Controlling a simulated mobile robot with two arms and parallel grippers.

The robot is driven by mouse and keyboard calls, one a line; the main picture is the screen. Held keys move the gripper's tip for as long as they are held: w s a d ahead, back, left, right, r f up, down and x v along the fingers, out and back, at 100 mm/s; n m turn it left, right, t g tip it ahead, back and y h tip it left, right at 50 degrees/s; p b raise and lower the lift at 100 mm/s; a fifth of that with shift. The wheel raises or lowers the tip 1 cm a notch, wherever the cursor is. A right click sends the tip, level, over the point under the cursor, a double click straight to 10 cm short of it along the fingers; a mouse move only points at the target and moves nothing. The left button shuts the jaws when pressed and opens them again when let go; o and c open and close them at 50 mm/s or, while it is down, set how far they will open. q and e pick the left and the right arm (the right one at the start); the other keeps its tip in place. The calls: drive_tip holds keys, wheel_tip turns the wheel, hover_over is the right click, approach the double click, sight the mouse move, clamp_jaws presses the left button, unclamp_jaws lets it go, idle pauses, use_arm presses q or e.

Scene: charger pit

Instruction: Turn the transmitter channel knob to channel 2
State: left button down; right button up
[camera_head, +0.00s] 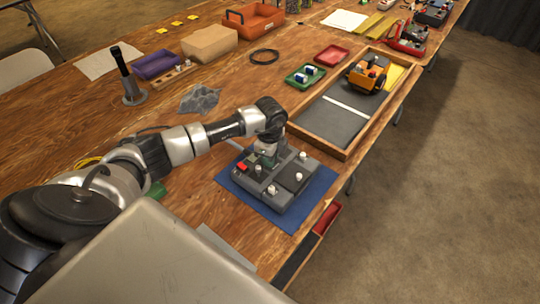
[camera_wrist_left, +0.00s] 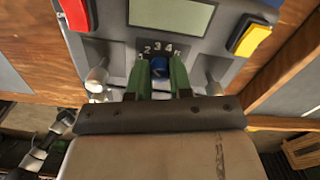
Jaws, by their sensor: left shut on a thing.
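The grey transmitter (camera_head: 297,192) lies on a blue mat (camera_head: 232,181) near the front edge of the table. In the left wrist view its blue channel knob (camera_wrist_left: 160,68) sits below a dial of white numbers (camera_wrist_left: 163,48), with 2, 3 and 4 readable, and a greenish display (camera_wrist_left: 172,16). My left gripper (camera_wrist_left: 161,76) has its two green fingers shut on the knob, one at each side. In the head view this gripper (camera_head: 266,156) points down onto the transmitter's far side. The knob's pointer is too small to read. My right gripper is not in view.
A black microphone-like stand (camera_head: 128,78) is at the far left.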

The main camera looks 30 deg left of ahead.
use_arm(q)
drive_tip(key=c, duration=1)
unclamp_jaws()
wheel_tip(320, 180, up, 11)
drive_tip(key=shift+f+b, duration=0.1)
drive_tip(key=shift+b, duration=0.35)
